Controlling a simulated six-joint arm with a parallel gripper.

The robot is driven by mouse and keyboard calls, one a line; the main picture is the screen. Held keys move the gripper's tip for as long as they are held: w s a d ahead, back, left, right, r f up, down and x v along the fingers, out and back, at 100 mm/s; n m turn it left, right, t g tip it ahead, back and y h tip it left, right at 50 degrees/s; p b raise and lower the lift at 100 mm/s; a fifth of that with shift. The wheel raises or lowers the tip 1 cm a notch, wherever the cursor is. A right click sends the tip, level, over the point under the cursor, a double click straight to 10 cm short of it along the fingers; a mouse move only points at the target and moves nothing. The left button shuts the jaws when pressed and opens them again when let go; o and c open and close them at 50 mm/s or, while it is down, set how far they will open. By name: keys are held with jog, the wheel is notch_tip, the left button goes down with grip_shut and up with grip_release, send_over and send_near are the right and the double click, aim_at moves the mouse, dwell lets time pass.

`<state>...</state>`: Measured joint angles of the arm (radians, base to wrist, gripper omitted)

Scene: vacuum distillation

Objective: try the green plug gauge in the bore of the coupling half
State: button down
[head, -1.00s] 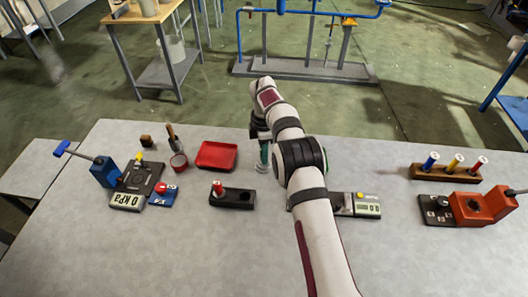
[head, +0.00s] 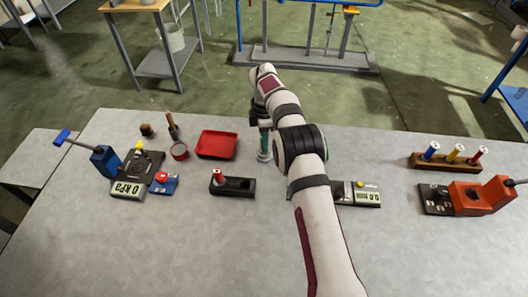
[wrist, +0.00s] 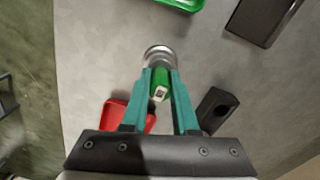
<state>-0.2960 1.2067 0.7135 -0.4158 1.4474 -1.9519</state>
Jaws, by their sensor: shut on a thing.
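My gripper (wrist: 161,84) has teal fingers shut on the green plug gauge (wrist: 161,80), whose green handle shows between them in the wrist view. The round silver coupling half (wrist: 157,50) stands at the far end of the gauge. In the head view it shows as a small grey piece (head: 264,156) on the table, directly below my gripper (head: 264,143). The lower end of the gauge and the bore are hidden, so I cannot tell whether the gauge is in the bore.
A black block (head: 241,187) with a red-topped piece and an empty hole is nearby, left and nearer. A red tray (head: 216,144) is to the left. A scale (head: 366,198) is right of my arm, and a wooden rack (head: 430,163) holds coloured plugs farther right. The front table is clear.

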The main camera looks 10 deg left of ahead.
jog(key=shift+r, duration=2.35)
